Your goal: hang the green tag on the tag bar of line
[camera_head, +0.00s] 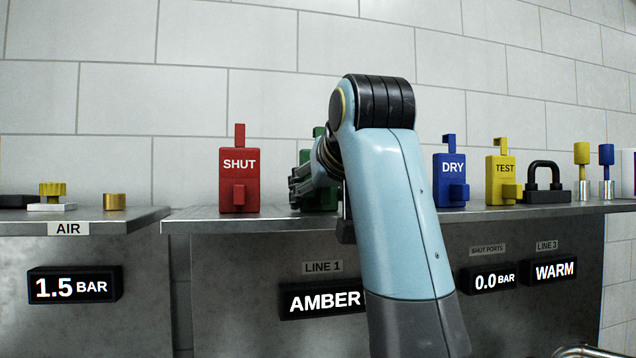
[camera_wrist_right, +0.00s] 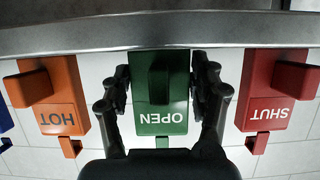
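The green tag (camera_head: 318,131), lettered OPEN, stands on the grey shelf, mostly hidden behind my right gripper (camera_head: 298,186) in the head view. My left gripper is not in view. No tag bar can be made out.
A red SHUT tag (camera_head: 239,180) stands left of the green one, an orange HOT tag (camera_wrist_right: 58,95) on its other side. A blue DRY tag (camera_head: 451,178), yellow TEST tag (camera_head: 500,180) and black padlock (camera_head: 544,184) stand further right. The shelf front (camera_head: 240,260) carries a LINE 1 display reading AMBER (camera_head: 322,300).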

